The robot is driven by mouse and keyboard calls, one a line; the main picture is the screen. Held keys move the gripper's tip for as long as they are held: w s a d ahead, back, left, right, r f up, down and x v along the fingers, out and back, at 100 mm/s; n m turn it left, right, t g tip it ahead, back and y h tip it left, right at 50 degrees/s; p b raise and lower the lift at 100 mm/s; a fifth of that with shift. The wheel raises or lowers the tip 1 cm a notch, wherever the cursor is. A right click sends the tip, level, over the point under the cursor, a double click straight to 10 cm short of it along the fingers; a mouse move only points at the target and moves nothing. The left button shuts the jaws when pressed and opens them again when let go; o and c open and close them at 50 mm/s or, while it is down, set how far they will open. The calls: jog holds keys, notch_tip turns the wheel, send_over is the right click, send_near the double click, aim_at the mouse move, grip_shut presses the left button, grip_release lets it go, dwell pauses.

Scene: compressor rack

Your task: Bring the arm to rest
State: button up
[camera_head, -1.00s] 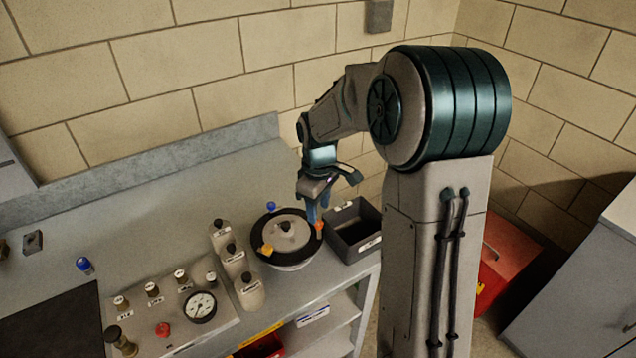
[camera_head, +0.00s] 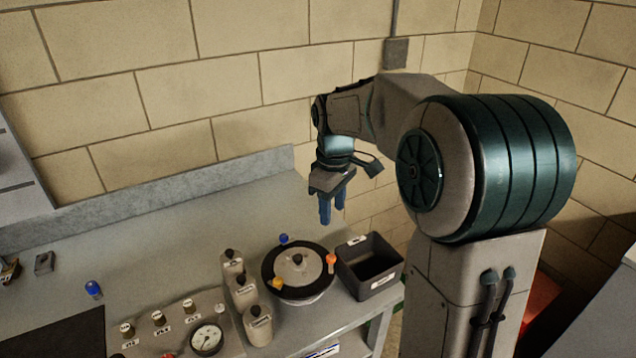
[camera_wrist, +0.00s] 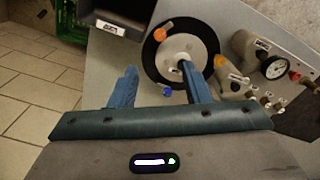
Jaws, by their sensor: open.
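My gripper (camera_head: 331,213) hangs above the bench, pointing down, with its two blue fingers apart and nothing between them. It is behind and above the round black-rimmed pot (camera_head: 268,268) in the head view. The fingers also show in the wrist view (camera_wrist: 158,88), with the pot's pale lid (camera_wrist: 188,48) beyond them. The lid carries a dark centre knob, and orange, yellow and blue knobs sit around the rim.
An open dark bin (camera_head: 386,284) stands right of the pot. Several grey bottles (camera_head: 244,292) and a panel with a gauge (camera_head: 207,339) stand to its left. The bench (camera_head: 170,250) behind them is mostly clear. A block wall (camera_head: 250,80) rises behind.

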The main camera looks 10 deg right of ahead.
jog(key=shift+s, duration=0.1)
jog(key=s+f+m+t, duration=0.1)
jog(key=s+m+t, duration=0.2)
jog(key=s+m, duration=0.5)
jog(key=s, duration=1.3)
jog(key=shift+s+f+m, duration=0.15)
jog(key=shift+s+m, duration=0.1)
jog(key=shift+m, duration=0.15)
jog(key=shift+a, duration=0.1)
